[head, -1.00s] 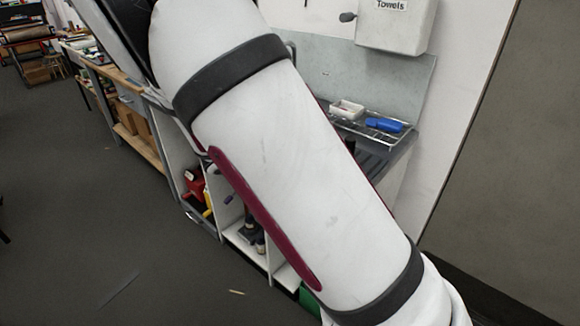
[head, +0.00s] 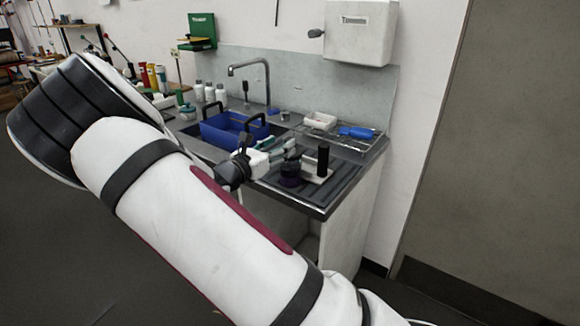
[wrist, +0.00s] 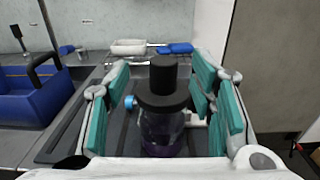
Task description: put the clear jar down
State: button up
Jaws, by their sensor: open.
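The clear jar (wrist: 163,138) has a black lid and something purple low inside. In the wrist view it stands upright on the grey draining board, between my finger pads. My gripper (wrist: 162,90) is open, with teal pads on both sides of the jar and visible gaps. In the head view my gripper (head: 275,152) is over the draining board (head: 345,178), and a dark purple shape (head: 290,176) beside it looks like the jar. The jar's base is partly hidden by my gripper in the wrist view.
A black cylinder (head: 322,160) stands close to the jar. A blue basin (head: 225,130) sits in the sink at the left. A white tray (head: 320,121) and a blue item (head: 357,132) lie behind on a wire rack.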

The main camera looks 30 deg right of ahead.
jog(key=x, duration=0.4)
jog(key=shift+s+d+f, duration=0.15)
jog(key=shift+d+f, duration=0.1)
jog(key=shift+d, duration=0.1)
jog(key=shift+w+d, duration=0.2)
jog(key=shift+d, duration=0.2)
grip_shut()
